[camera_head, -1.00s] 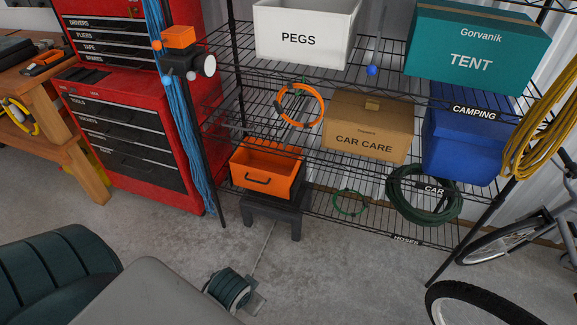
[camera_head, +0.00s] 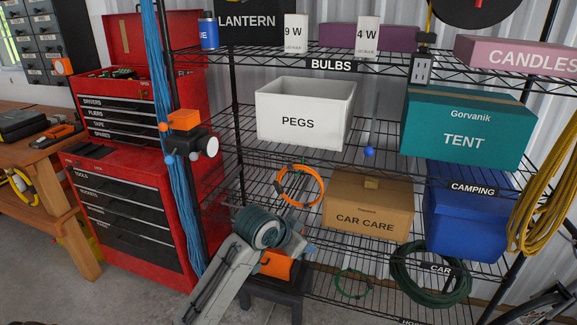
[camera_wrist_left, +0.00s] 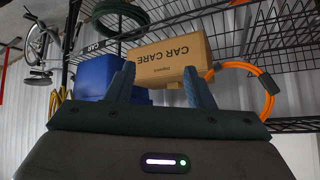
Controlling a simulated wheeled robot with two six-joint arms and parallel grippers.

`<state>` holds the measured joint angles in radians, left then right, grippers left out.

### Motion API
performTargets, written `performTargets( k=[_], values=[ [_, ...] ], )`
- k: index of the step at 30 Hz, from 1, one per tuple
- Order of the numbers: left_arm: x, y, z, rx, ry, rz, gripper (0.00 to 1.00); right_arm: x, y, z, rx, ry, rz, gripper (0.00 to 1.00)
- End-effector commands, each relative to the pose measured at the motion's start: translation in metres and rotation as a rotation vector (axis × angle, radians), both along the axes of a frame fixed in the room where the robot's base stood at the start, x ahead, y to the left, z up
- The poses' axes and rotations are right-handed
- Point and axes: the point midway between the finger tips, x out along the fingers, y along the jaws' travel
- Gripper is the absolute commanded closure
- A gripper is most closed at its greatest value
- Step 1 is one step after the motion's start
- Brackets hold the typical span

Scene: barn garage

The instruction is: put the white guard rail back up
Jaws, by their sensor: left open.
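I cannot make out a white guard rail for certain in either view. A thin pale rod ending in a blue ball (camera_head: 369,152) hangs in front of the wire shelving, right of the white PEGS bin (camera_head: 298,118). On the left shelf post, an orange block (camera_head: 183,121) sits above a dark fitting with a round white end (camera_head: 212,146). My left arm rises from the lower left, in front of the orange bin (camera_head: 277,265). In the left wrist view my left gripper (camera_wrist_left: 158,82) is open and empty, its fingers apart below the CAR CARE box. My right gripper is out of view.
The wire shelving holds the teal TENT box (camera_head: 465,128), CAR CARE box (camera_head: 366,205), blue bin (camera_head: 467,215) and a dark hose coil (camera_head: 430,275). An orange ring (camera_head: 300,186) hangs mid-shelf. A red tool chest (camera_head: 125,215) stands left. Yellow rope (camera_head: 545,185) hangs right.

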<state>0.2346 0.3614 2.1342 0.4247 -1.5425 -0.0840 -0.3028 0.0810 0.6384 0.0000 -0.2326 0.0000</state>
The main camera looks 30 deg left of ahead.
Motion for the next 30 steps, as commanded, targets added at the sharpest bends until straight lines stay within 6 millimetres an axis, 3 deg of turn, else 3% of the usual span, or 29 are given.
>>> performTargets(
  k=[1, 6, 10, 14, 19, 24, 27, 30],
  values=[
    [0.020, 0.007, 0.028, 0.001, -0.042, -0.009, 0.52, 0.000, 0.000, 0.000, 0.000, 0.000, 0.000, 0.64],
    [0.070, 0.025, 0.118, -0.013, -0.162, -0.049, 0.52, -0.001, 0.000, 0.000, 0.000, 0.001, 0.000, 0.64],
    [0.096, 0.043, 0.195, -0.024, -0.257, -0.072, 0.52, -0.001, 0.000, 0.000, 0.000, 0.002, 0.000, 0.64],
    [0.110, 0.062, 0.278, -0.041, -0.353, -0.094, 0.52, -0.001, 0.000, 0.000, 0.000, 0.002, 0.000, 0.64],
    [0.106, 0.089, 0.391, -0.066, -0.486, -0.121, 0.52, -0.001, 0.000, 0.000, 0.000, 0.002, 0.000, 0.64],
    [0.079, 0.117, 0.501, -0.100, -0.624, -0.149, 0.52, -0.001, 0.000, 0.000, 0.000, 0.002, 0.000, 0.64],
    [0.058, 0.132, 0.551, -0.118, -0.691, -0.163, 0.52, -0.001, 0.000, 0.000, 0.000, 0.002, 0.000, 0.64],
    [0.039, 0.142, 0.586, -0.133, -0.741, -0.175, 0.52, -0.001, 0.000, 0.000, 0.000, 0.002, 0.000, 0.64]
  ],
)
